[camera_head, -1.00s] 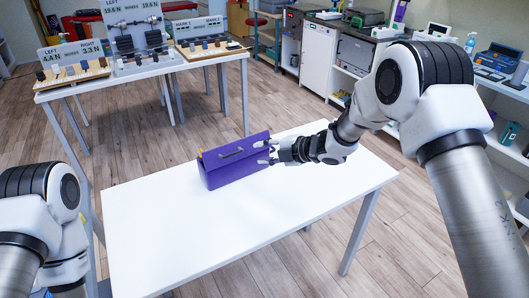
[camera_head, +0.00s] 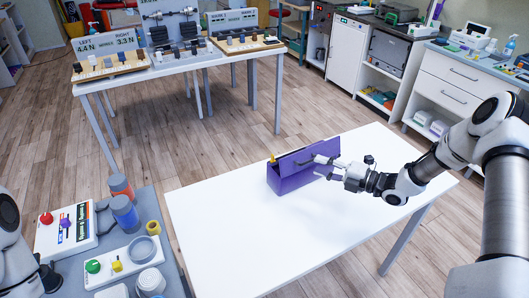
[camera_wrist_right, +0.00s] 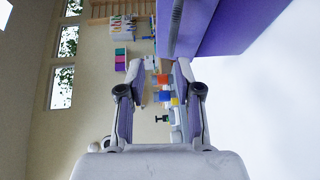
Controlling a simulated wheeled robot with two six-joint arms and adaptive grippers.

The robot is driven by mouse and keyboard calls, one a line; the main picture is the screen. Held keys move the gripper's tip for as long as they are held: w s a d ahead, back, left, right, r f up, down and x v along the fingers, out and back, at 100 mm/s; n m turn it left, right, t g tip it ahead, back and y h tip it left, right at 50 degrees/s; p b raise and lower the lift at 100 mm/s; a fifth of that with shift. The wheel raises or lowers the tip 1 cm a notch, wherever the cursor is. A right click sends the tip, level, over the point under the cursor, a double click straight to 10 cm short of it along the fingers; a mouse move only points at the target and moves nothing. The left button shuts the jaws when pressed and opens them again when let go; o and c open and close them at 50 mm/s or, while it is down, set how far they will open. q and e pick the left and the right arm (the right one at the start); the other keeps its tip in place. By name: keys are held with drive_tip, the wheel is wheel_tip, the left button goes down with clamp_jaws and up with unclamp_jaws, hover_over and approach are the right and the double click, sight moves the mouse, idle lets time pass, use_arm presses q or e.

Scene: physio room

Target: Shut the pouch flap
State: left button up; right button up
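The purple pouch (camera_head: 290,183) is box-shaped and stands upright on the white table (camera_head: 235,235). Its flap (camera_head: 303,153), with a dark handle, is on the upper side and looks tilted; I cannot tell how far it stands open. My right gripper (camera_head: 324,168) is at the pouch's right end, fingers pointing left, close to the flap; contact is unclear. In the right wrist view the gripper (camera_wrist_right: 158,66) has its fingers apart with nothing held between them. The pouch (camera_wrist_right: 240,28) fills the upper right there, beside the fingers.
A display table (camera_head: 165,68) stands behind. Cabinets line the back right. The white table around the pouch is clear.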

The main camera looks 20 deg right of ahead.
drive_tip(key=shift+m+t+h, duration=0.5)
drive_tip(key=shift+m+h, duration=0.1)
drive_tip(key=shift+m, duration=0.2)
drive_tip(key=w, duration=0.1)
drive_tip(key=w+f, duration=0.2)
drive_tip(key=w, duration=0.1)
drive_tip(key=shift+w+a, duration=0.1)
drive_tip(key=shift+w, duration=0.05)
clamp_jaws()
use_arm(q)
drive_tip(key=shift+s+d+r, duration=0.1)
drive_tip(key=shift+s+r, duration=0.1)
use_arm(e)
drive_tip(key=shift+a, duration=0.15)
